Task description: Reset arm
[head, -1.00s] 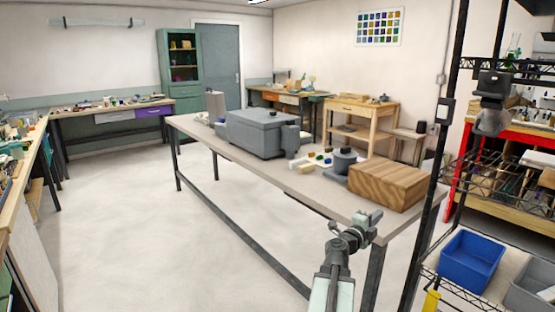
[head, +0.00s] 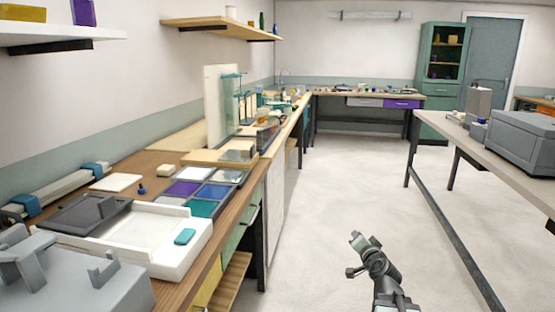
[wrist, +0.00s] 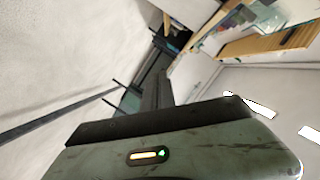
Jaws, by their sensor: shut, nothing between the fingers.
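My arm rises from the bottom of the head view, right of centre, over the open floor. My gripper (head: 356,241) is at its upper end, small in the picture, and touches nothing. It is shut and empty. In the wrist view the gripper's grey-green body (wrist: 180,150) fills the lower part, with a dark edge and a small lit indicator. The room appears tilted behind it. No glass rod can be made out in my gripper.
A long wooden bench (head: 255,190) runs along the left wall, with colored glass sheets (head: 205,190), a white tray (head: 130,235) and grey equipment (head: 70,275). A grey-topped table (head: 500,155) with a grey box (head: 525,140) stands at right. The pale floor (head: 340,180) between them is clear.

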